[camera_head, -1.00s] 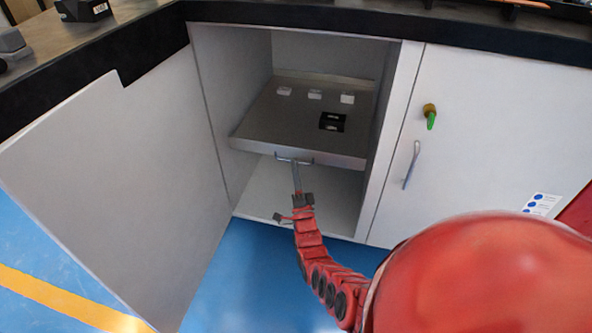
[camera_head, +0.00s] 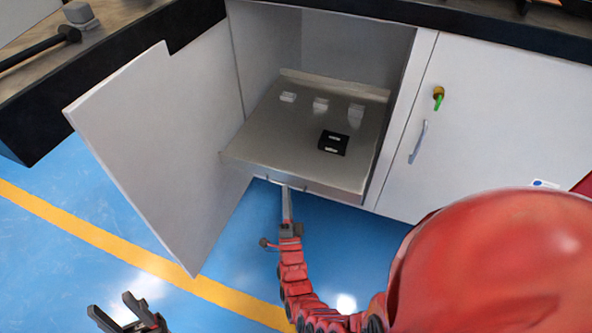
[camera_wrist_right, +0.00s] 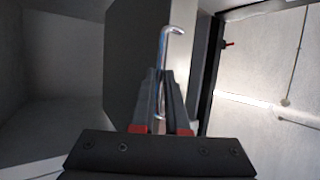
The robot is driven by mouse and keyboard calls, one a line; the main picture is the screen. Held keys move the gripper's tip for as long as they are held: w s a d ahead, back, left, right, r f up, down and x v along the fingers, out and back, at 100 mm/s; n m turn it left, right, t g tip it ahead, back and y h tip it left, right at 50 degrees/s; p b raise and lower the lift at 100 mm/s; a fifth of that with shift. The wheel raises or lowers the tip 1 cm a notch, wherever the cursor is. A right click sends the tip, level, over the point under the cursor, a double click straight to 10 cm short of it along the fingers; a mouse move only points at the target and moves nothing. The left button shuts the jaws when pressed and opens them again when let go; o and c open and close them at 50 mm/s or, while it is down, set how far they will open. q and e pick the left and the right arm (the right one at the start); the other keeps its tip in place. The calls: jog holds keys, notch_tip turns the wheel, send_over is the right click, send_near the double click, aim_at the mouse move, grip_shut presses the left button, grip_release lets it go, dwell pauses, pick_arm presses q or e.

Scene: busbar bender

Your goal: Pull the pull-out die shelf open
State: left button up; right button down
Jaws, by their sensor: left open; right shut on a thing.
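The grey metal pull-out die shelf (camera_head: 270,140) sticks out of the open cabinet, past its front. Several small light blocks (camera_head: 320,105) and a black block (camera_head: 333,143) stand on it. My right gripper (camera_head: 286,190) is at the shelf's front edge, shut on the bar handle, which is mostly hidden in the head view. In the right wrist view the handle (camera_wrist_right: 166,45) shows as a bent metal bar between the fingers of my right gripper (camera_wrist_right: 160,85). My left gripper (camera_head: 115,312) is open and empty, low over the floor at the bottom left.
The left cabinet door (camera_head: 155,150) stands wide open to the left of the shelf. The right door (camera_head: 480,120) is closed, with a handle (camera_head: 418,142) and a green key (camera_head: 438,98). Blue floor (camera_head: 180,225) in front is clear.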

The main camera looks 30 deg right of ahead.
jog(key=s+a, duration=0.8)
jog(key=a, duration=0.1)
jog(key=shift+a+r+p, duration=0.2)
jog(key=shift+r+p, duration=0.1)
jog(key=shift+p, duration=0.15)
jog(key=c, duration=0.9)
grip_release()
jog(key=shift+f, duration=0.1)
